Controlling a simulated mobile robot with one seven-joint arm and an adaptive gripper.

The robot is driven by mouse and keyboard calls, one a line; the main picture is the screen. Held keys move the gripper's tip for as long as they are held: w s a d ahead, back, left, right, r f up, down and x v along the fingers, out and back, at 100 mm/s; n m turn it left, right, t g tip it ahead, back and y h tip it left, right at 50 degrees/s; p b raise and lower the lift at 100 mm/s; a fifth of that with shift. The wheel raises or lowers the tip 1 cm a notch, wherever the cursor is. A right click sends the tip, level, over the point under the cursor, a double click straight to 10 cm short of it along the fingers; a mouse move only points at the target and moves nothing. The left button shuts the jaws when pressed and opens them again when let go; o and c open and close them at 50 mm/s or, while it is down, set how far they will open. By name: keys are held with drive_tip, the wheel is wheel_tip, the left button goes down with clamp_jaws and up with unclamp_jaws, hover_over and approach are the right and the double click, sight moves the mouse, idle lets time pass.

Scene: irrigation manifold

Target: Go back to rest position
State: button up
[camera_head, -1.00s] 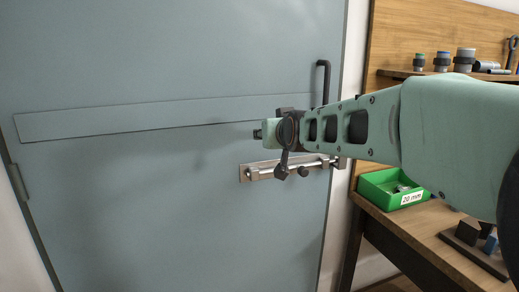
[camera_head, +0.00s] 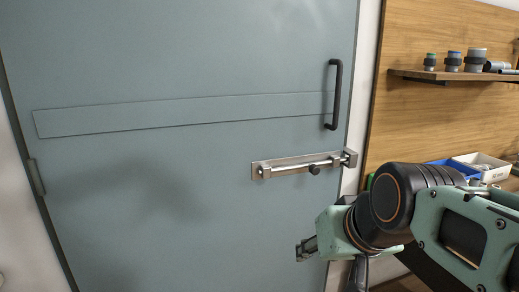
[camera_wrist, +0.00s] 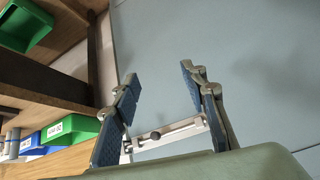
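My gripper (camera_head: 306,248) is low in front of the grey-blue door (camera_head: 170,190) in the head view, below the bolt and apart from it. In the wrist view my gripper (camera_wrist: 158,76) shows two spread fingers with blue pads and nothing between them. A metal slide bolt (camera_head: 290,166) is fixed on the door, its rod reaching the catch (camera_head: 349,158) at the door's right edge. The bolt (camera_wrist: 172,133) also shows beyond the fingers in the wrist view. The door looks closed.
A black door handle (camera_head: 334,95) stands above the bolt. To the right is a wooden board with a shelf (camera_head: 440,75) of fittings. A white bin (camera_head: 482,165) lies below, partly behind my arm. Green bins (camera_wrist: 70,130) show in the wrist view.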

drive_tip(key=s+d+f+g+h, duration=0.2)
drive_tip(key=s+f, duration=0.3)
drive_tip(key=s, duration=0.4)
wheel_tip(320, 180, up, 21)
drive_tip(key=p, duration=2.1)
drive_tip(key=shift+w+a+m, duration=0.25)
drive_tip(key=shift+m, duration=0.05)
drive_tip(key=shift+r, duration=0.1)
